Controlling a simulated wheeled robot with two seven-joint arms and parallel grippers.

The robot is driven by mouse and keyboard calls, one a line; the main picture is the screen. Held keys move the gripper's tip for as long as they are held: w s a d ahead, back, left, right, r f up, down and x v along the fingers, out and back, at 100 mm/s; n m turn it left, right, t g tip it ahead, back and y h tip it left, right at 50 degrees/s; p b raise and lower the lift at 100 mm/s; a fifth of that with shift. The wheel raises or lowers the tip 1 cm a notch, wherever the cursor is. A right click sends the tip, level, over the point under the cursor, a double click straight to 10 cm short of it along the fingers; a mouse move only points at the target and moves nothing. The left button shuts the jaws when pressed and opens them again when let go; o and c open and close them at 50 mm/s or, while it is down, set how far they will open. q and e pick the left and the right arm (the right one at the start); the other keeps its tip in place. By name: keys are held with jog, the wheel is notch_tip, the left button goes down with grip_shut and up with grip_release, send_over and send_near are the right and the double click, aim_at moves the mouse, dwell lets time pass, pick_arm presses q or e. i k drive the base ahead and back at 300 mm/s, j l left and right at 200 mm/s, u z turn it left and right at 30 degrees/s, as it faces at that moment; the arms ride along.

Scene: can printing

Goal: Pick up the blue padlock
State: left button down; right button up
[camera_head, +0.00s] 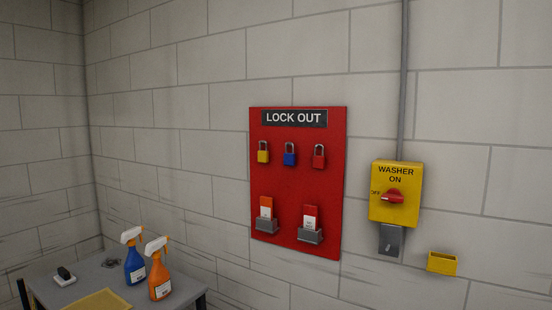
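The blue padlock (290,158) hangs in the middle of a row of three on the red lock out board (297,207), which is fixed to the wall. A yellow padlock (263,156) hangs to its left and a red padlock (319,160) to its right. Each padlock hangs by its shackle with the body down. Neither of my grippers shows in the head view.
Tag holders (311,237) sit low on the board. A yellow washer switch box (395,192) and a small yellow holder (442,263) are on the wall at right. A grey table (196,284) at lower left carries a blue spray bottle (135,270) and an orange spray bottle (159,287).

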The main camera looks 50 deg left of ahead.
aim_at(289, 158)
jog(key=u, duration=1.75)
jog(key=i+j, duration=0.1)
jog(key=j, duration=0.25)
jog(key=i+j, duration=0.15)
jog(key=j, duration=0.15)
jog(key=u, duration=0.05)
